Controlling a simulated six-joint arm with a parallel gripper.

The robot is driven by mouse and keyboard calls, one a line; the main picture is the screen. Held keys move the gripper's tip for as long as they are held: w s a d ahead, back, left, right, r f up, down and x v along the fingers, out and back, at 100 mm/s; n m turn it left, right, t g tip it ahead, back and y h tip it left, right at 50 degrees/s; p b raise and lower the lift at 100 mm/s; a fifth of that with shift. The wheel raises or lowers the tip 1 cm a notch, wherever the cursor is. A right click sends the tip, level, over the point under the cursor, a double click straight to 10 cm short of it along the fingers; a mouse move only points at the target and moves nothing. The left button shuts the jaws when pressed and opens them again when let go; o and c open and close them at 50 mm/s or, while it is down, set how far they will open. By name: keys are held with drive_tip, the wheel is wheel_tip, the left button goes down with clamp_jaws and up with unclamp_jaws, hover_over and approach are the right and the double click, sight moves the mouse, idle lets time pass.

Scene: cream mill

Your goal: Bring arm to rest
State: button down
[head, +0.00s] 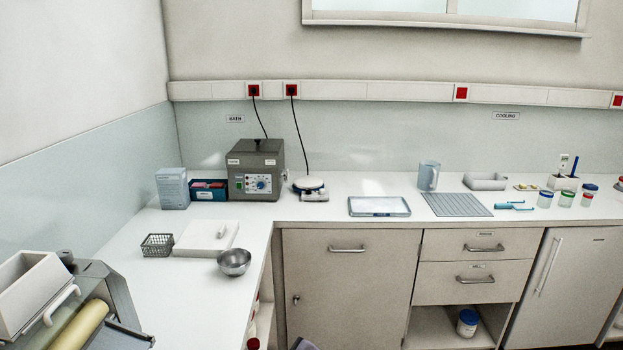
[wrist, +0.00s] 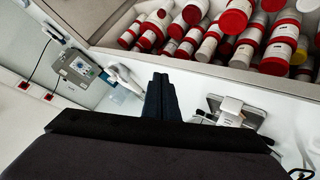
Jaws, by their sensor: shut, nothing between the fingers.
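My gripper (wrist: 160,80) shows in the wrist view as two dark fingers pressed together, with nothing between them. It is clear of the objects around it in the picture, though its height above the counter is hard to judge. The dark gripper body fills the lower part of that view. In the head view I cannot make out the gripper.
In the wrist view, jars with red lids (wrist: 233,22) crowd the upper right, and a silver device (wrist: 236,112) sits right of the fingers. The head view shows a grey bath (head: 256,170), a steel bowl (head: 234,262), a wire basket (head: 157,245) and a blue-grey mat (head: 457,205).

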drive_tip(key=s+d+f+m+g+h, duration=0.1)
drive_tip(key=d+f+m+h, duration=0.1)
drive_tip(key=d, duration=0.3)
drive_tip(key=s+d+f+m+g+h, duration=0.1)
drive_tip(key=s+d+f+m, duration=0.1)
drive_tip(key=d, duration=0.4)
drive_tip(key=s+d+f+m+g+h+p, duration=0.1)
drive_tip(key=s+d+m+g+h+p, duration=0.1)
drive_tip(key=s+d+m+g, duration=0.5)
drive_tip(key=s+d+m, duration=0.1)
drive_tip(key=s+d, duration=0.5)
drive_tip(key=s, duration=0.1)
drive_tip(key=shift+s+f+m+h, duration=0.2)
drive_tip(key=shift+s+m+h, duration=0.05)
drive_tip(key=shift+m+h, duration=0.15)
drive_tip(key=shift+d, duration=0.1)
